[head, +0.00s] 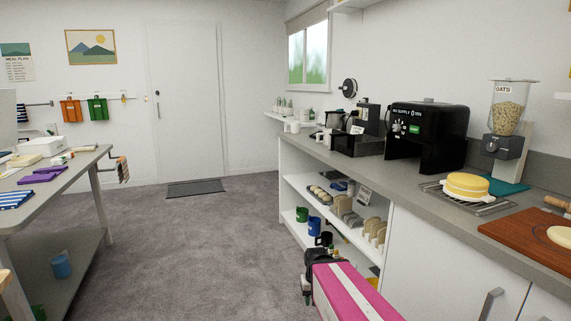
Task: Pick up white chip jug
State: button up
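Two small white vessels (292,127) stand at the far end of the long grey counter (430,203). They look like a jug or mugs, but are too small to tell which is the white chip jug or whether it has a chip. My pink and white arm comes in at the bottom, in front of the open shelves. My dark gripper (322,254) is at its far end, below the counter top and well short of the white vessels. Its fingers are too small and dark to show whether they are open or shut.
A black oven (428,137), oat dispenser (505,122), yellow waffle-like stack (466,186) and brown board (540,236) stand on the counter. Shelves below hold mugs and racks. A grey table (75,163) stands left. The grey floor (210,245) between is clear.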

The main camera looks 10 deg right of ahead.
aim_at(326, 133)
jog(key=i+j+z, duration=0.5)
jog(key=j, duration=0.25)
jog(key=i+j+z, duration=0.25)
jog(key=j, duration=0.15)
jog(key=k+j+z, duration=0.1)
jog(key=j+z, duration=0.2)
jog(key=j, duration=0.65)
